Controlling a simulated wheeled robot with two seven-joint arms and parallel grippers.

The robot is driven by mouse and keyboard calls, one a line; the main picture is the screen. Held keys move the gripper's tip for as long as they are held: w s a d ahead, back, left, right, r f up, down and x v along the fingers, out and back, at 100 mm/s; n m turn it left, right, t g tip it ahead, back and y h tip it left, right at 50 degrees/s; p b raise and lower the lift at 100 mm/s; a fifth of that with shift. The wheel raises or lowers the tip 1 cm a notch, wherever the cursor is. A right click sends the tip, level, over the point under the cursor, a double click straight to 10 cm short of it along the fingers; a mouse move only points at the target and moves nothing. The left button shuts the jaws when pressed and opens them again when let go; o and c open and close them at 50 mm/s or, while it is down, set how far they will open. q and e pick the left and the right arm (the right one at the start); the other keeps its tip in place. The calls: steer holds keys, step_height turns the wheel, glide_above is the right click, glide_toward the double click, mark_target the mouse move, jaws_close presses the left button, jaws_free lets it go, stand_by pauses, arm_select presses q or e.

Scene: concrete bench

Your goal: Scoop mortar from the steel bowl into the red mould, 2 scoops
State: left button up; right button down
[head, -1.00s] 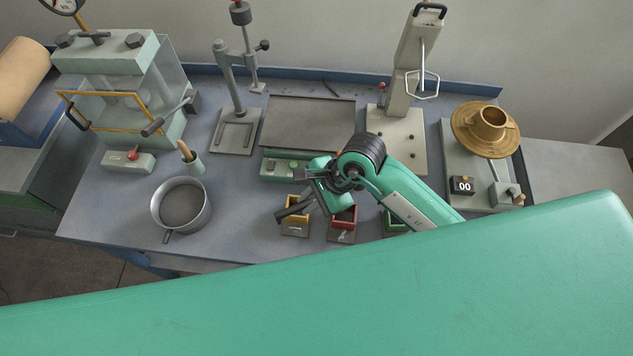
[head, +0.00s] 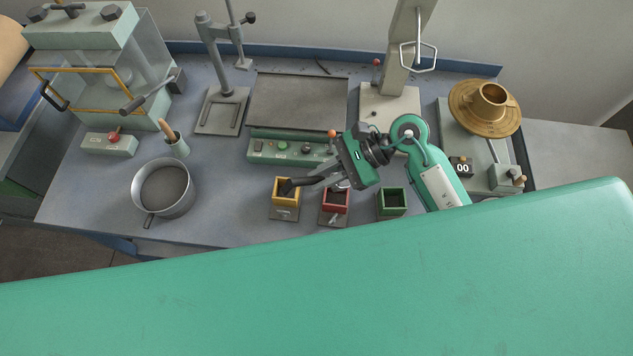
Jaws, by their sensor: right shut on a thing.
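The steel bowl (head: 190,203) stands at the left of the bench with grey mortar (head: 166,187) in it. The red mould (head: 335,208) stands at the front middle, between a yellow mould and a green one; its rear is partly covered by my right gripper. My right gripper (head: 338,172) is shut on a dark scoop (head: 305,182), whose head points left and overlaps the yellow mould (head: 286,199). I cannot tell whether the scoop touches that mould or holds mortar. The red mould's filling is not clear. My left gripper is out of view.
The green mould (head: 391,204) stands right of the red one. A control box (head: 262,150) lies behind the moulds. A holder with a wooden-handled tool (head: 177,146) stands behind the bowl. Bare bench (head: 230,190) lies between bowl and moulds.

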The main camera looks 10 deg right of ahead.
steer(key=d+y+b, duration=0.1)
steer(key=b, duration=0.2)
steer(key=d+y+b, duration=0.1)
steer(key=y+b, duration=0.1)
steer(key=b, duration=0.1)
steer(key=shift+w+d+f+g, duration=0.15)
steer(key=shift+w+f+g, duration=0.05)
steer(key=shift+w+g, duration=0.15)
steer(key=shift+w+d+r+m+y+b, duration=0.1)
steer(key=shift+d+r+m+y+b, duration=0.2)
steer(key=shift+y+b, duration=0.5)
steer(key=shift+d, duration=0.15)
steer(key=shift+r, duration=0.1)
